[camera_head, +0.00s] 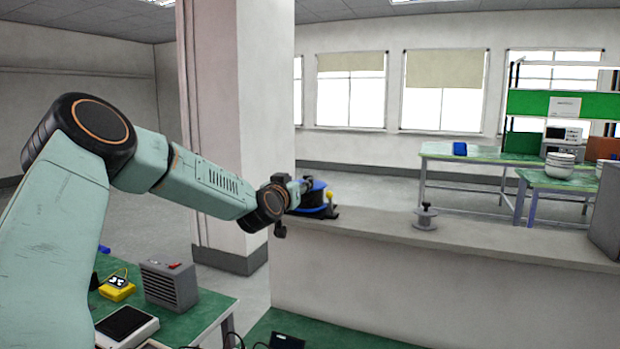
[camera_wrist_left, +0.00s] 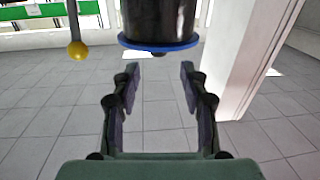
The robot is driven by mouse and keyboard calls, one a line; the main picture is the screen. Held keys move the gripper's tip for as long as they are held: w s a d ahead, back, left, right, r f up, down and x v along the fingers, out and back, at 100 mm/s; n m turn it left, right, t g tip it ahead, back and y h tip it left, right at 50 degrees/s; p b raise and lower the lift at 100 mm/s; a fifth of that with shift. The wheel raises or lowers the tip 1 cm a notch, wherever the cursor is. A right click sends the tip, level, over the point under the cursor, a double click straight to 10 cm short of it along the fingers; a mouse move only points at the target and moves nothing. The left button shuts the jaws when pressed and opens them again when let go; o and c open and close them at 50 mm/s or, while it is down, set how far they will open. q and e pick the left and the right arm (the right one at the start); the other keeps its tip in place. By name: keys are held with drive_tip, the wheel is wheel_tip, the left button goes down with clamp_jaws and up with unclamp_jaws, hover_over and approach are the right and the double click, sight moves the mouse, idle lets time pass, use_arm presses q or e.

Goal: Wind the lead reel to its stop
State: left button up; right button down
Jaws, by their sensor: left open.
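The lead reel (camera_head: 314,210) has a black drum and blue flanges and stands on the light ledge at the end of my left arm. Its yellow knob (camera_head: 330,195) is on the right side. My left gripper (camera_head: 301,186) is at the reel and partly covers it. In the left wrist view the left gripper (camera_wrist_left: 158,82) is open, with nothing between its fingers. The reel's drum (camera_wrist_left: 160,20) is just beyond the fingertips, and the yellow knob (camera_wrist_left: 77,49) hangs to the left, outside the fingers. My right gripper is not in view.
The ledge (camera_head: 480,242) runs right, with a small grey spool (camera_head: 426,218) on it and a grey box (camera_head: 606,212) at its end. A pillar (camera_head: 240,120) rises behind my arm. A green bench (camera_head: 215,303) at lower left holds a yellow meter (camera_head: 117,290) and a grey unit (camera_head: 169,286).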

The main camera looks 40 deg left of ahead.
sight(306, 177)
use_arm(q)
drive_tip(key=shift+w+d, duration=0.1)
drive_tip(key=shift+w, duration=0.5)
drive_tip(key=x, duration=0.5)
drive_tip(key=shift+w+a, duration=0.15)
drive_tip(key=shift+a, duration=0.1)
drive_tip(key=shift+w+a, duration=0.1)
drive_tip(key=shift+w, duration=0.4)
drive_tip(key=shift+w+a, duration=0.1)
drive_tip(key=shift+a, duration=0.15)
drive_tip(key=shift+w+d, duration=0.1)
drive_tip(key=shift+d, duration=0.05)
drive_tip(key=shift+c, duration=1.4)
clamp_jaws()
